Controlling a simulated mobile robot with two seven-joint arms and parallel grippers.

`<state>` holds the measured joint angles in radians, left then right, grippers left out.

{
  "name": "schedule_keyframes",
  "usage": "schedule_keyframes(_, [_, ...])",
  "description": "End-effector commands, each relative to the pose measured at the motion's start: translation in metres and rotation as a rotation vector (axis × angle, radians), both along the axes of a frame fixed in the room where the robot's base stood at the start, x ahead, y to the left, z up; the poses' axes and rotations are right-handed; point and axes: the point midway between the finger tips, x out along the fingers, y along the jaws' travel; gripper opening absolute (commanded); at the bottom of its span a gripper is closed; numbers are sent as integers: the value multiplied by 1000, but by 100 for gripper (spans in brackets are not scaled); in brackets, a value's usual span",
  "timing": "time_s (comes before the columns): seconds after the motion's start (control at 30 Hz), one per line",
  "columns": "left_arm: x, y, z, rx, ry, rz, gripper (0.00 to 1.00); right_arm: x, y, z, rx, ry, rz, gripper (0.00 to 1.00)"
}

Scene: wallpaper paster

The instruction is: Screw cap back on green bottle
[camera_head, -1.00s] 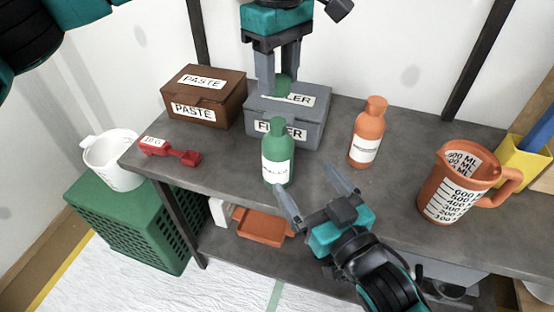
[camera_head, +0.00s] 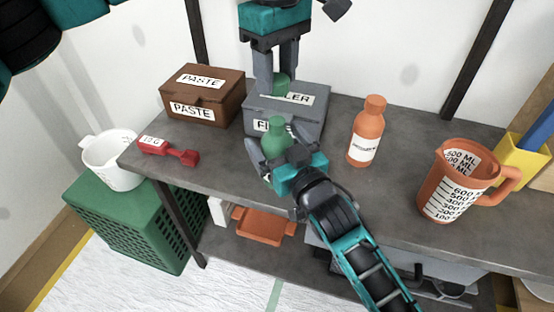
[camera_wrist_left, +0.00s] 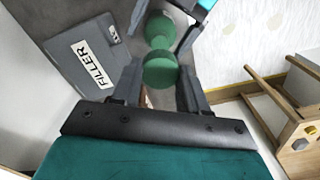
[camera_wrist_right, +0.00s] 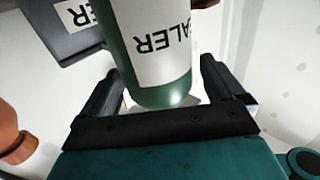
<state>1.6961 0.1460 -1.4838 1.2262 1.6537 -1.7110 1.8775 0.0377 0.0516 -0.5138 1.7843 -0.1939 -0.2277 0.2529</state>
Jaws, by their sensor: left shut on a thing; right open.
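The green bottle (camera_head: 275,140) stands upright on the grey shelf, its lower part hidden by my right gripper (camera_head: 268,168) in the head view. My right gripper is open, its fingers on either side of the bottle's labelled body, as the bottle (camera_wrist_right: 155,55) shows in the right wrist view. My left gripper (camera_head: 281,82) points down above and behind the bottle, shut on the green cap (camera_head: 281,84). The cap (camera_wrist_left: 160,70) also shows between the fingers in the left wrist view, with the green bottle (camera_wrist_left: 166,30) beyond it. The cap is apart from the bottle in the head view.
A grey FILLER box (camera_head: 312,108) stands close behind the bottle. A brown PASTE box (camera_head: 203,95) is left, an orange bottle (camera_head: 366,130) right, an orange measuring jug (camera_head: 455,180) further right. A red tool (camera_head: 168,150) lies near the left edge.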

Motion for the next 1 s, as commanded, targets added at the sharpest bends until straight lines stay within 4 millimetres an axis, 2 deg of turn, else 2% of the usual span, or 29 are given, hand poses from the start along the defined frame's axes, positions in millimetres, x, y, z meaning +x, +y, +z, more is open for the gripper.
schedule_keyframes(0.27, [0, 0, 0, 0, 0, 0, 15, 0, 0, 0, 0, 0, 0, 95])
schedule_keyframes(1.0, [0, 0, 0, 0, 0, 0, 15, 0, 0, 0, -1, 0, 0, 24])
